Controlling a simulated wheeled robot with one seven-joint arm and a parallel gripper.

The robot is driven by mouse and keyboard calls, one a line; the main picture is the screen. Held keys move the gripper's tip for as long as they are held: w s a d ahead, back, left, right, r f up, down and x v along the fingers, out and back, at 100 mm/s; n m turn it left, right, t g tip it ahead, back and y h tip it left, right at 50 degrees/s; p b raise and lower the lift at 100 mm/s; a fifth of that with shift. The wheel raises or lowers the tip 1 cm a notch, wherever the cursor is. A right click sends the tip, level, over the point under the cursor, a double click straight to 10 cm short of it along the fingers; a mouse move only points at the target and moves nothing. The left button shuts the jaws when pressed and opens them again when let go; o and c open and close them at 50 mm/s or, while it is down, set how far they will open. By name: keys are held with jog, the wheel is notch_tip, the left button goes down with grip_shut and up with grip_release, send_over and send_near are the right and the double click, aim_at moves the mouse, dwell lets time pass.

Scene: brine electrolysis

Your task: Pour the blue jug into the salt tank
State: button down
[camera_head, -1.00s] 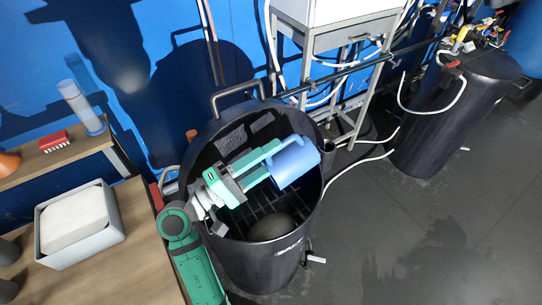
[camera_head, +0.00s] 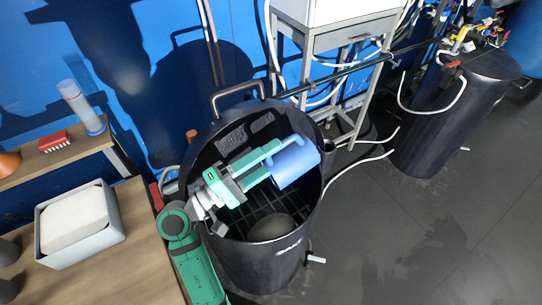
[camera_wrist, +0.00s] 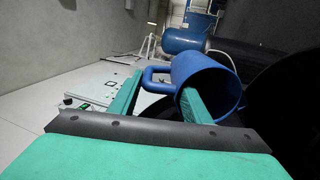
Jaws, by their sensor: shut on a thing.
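The blue jug (camera_head: 295,164) is held over the open mouth of the black salt tank (camera_head: 262,262) in the head view. My gripper (camera_head: 266,156) is shut on the jug. In the wrist view the blue jug (camera_wrist: 208,86) lies tilted on its side, its open mouth facing the camera. One green finger (camera_wrist: 194,106) reaches into the jug's mouth and the other (camera_wrist: 126,97) is outside, by the handle. No liquid or salt is seen coming out. Inside the tank a dark grate and a grey dome (camera_head: 271,227) show below the jug.
A metal handle (camera_head: 236,90) rises at the tank's back rim. A wooden table (camera_head: 130,240) with a grey bin (camera_head: 78,224) stands at the left. A metal stand (camera_head: 338,40) is behind, and another black tank (camera_head: 450,115) with hoses is at the right.

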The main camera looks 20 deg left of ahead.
aim_at(290, 151)
dwell(0.4)
jog(key=shift+w+d+r+g+y, duration=0.2)
jog(key=shift+w+d+g+y, duration=0.1)
jog(key=shift+w+d+g, duration=0.35)
jog(key=shift+w+d+f+g+y, duration=0.15)
jog(key=shift+w+d+g+y, duration=0.1)
jog(key=shift+w+g+y, duration=0.3)
jog(key=shift+w+d+f+g+y, duration=0.5)
jog(key=shift+w+g+y, duration=0.15)
jog(key=shift+g, duration=0.2)
jog(key=shift+w+d+f+g+y, duration=0.45)
jog(key=shift+w+g+y, duration=0.15)
jog(key=shift+g+y, duration=0.15)
jog(key=shift+w+d+f+g+y, duration=0.45)
jog(key=shift+w+g+y, duration=0.2)
jog(key=shift+g, duration=0.25)
jog(key=g+y, duration=0.1)
jog(key=w+d+f+g+y, duration=0.1)
jog(key=g, duration=0.1)
jog(key=w+d+f+g+y, duration=0.1)
jog(key=shift+w+f+g+y, duration=0.15)
jog(key=shift+g+y, duration=0.15)
jog(key=shift+g, duration=0.1)
notch_tip(290, 151, down, 2)
jog(key=g+y, duration=0.3)
jog(key=g, duration=0.1)
jog(key=shift+w, duration=0.1)
jog(key=shift+f+y, duration=0.1)
jog(key=shift+y, duration=0.2)
